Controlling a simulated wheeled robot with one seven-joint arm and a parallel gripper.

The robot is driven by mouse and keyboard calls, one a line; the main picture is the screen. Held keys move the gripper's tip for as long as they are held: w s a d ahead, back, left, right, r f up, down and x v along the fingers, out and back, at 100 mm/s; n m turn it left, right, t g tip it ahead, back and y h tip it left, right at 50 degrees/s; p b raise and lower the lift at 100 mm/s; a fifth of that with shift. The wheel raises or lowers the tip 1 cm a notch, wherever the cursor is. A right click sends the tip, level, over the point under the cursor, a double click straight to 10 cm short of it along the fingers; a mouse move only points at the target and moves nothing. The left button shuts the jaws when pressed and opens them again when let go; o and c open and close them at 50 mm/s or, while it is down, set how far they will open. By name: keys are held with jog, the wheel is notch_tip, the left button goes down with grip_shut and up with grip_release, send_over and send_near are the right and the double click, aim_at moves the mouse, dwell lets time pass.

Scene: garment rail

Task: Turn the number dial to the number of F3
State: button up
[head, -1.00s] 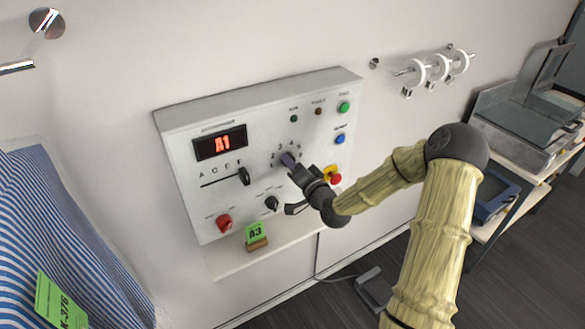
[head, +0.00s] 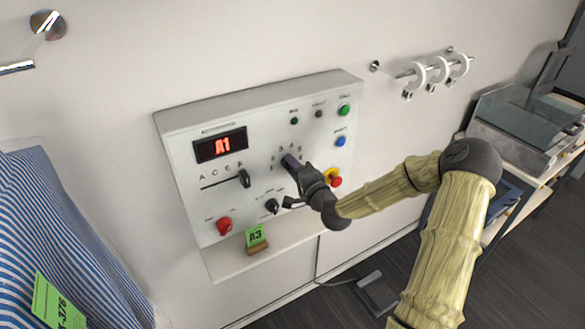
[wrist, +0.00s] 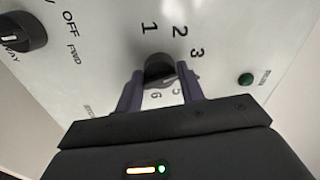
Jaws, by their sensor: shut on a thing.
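The control box (head: 180,150) is fixed to the wall. Its red display (head: 221,145) seems to read A1. The number dial (wrist: 160,68) is a dark knob with numbers around it; 1, 2, 3, 5 and 6 show in the wrist view. My gripper (head: 289,162) is at the dial; in the wrist view my gripper (wrist: 160,88) has a finger on each side of the knob, shut on it. Which number the dial points at cannot be made out. A green card (head: 256,236) on a small wooden stand below the box reads A3.
A letter slider (head: 245,178) sits at the right end of its slot. Striped cloth (head: 60,230) hangs at left; white rings (head: 440,70) hang upper right.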

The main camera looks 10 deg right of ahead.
jog(key=shift+f, duration=0.15)
jog(key=o, duration=0.9)
jog(key=shift+s, duration=0.1)
jog(key=v, duration=1.2)
jog(key=shift+d+r, duration=0.25)
jog(key=shift+r, duration=0.15)
jog(key=shift+s, duration=0.2)
